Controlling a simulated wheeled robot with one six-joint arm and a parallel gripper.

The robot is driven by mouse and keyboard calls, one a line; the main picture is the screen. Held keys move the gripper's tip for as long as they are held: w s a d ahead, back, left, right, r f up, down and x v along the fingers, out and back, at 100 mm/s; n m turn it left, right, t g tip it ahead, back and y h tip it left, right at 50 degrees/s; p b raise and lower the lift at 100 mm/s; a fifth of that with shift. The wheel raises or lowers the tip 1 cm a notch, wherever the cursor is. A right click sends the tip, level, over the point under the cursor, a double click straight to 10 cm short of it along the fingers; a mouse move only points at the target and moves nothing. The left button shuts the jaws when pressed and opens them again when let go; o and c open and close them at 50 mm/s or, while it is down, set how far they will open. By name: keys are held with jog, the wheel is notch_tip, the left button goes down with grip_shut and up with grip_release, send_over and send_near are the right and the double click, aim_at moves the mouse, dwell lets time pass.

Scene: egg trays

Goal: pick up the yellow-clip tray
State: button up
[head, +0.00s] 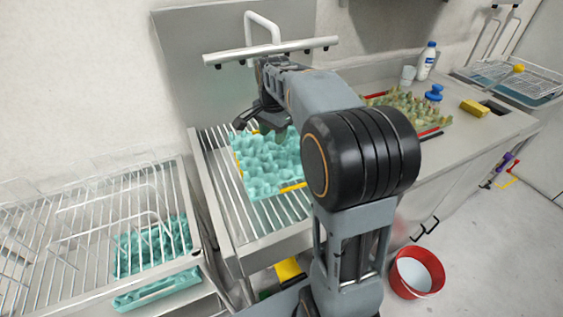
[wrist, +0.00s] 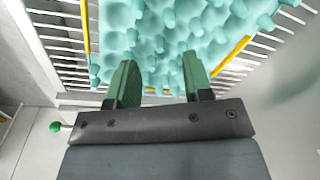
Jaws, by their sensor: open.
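The yellow-clip tray (head: 268,160) is a teal, bumpy egg tray with yellow clips at its edges. It lies on a wire rack over the sink in the head view. In the wrist view the tray (wrist: 170,40) fills the upper middle, with yellow strips on its left and right. My gripper (head: 262,128) is over the tray's far left part in the head view. In the wrist view its green fingers (wrist: 158,78) are apart, with the tray's edge beyond and between them. Whether the fingers touch the tray cannot be told. My arm hides the tray's right side.
A second rack (head: 90,225) at the left has a teal tray (head: 150,245) under its wires. A beige egg tray (head: 410,105), a blue object (head: 434,93), a yellow sponge (head: 474,107) and a white bottle (head: 427,62) stand on the right counter. A red bucket (head: 417,272) is on the floor.

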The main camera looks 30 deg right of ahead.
jog(key=w+d+f+m, duration=0.1)
jog(key=w+m, duration=0.1)
jog(key=w+d+f+m, duration=0.1)
jog(key=w+d+f, duration=0.1)
jog(key=w+d+f+m+g+b, duration=0.1)
jog(key=w+d+m, duration=0.1)
jog(key=shift+w+f+m, duration=0.15)
jog(key=shift+w+m, duration=0.15)
jog(key=shift+w+d+f, duration=0.1)
jog(key=shift+w+f, duration=0.05)
jog(key=shift+f, duration=0.65)
jog(key=shift+f+b, duration=0.35)
jog(key=shift+f, duration=2.65)
grip_shut()
